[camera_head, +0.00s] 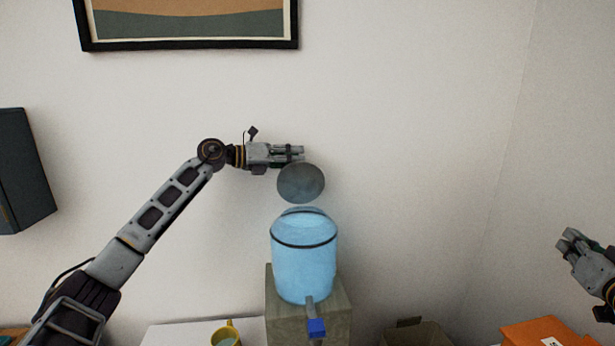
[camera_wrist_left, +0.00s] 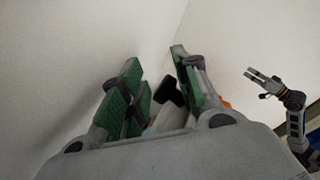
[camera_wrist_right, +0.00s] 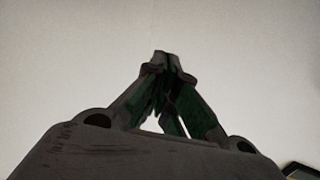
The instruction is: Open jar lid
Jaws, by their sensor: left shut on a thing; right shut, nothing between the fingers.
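The jar (camera_head: 303,268) is a light blue, see-through drum with a dark band near its top and a blue-handled tap at its front. It stands upright on a stone-like block. The round grey lid (camera_head: 301,184) is above the jar, apart from its mouth, with its flat face tilted toward the head camera. My left gripper (camera_head: 298,153) is at the lid's upper edge, shut on it. In the left wrist view a dark piece shows between the fingers (camera_wrist_left: 160,85). My right gripper (camera_head: 565,240) is far right of the jar, its fingers shut and empty in the right wrist view (camera_wrist_right: 165,62).
The block (camera_head: 342,322) carries the jar. A white surface (camera_head: 180,333) with a yellow mug (camera_head: 226,335) is at its left. A bin (camera_head: 420,332) and an orange box (camera_head: 545,331) are at the right. A wall stands behind; a framed picture (camera_head: 190,43) hangs above.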

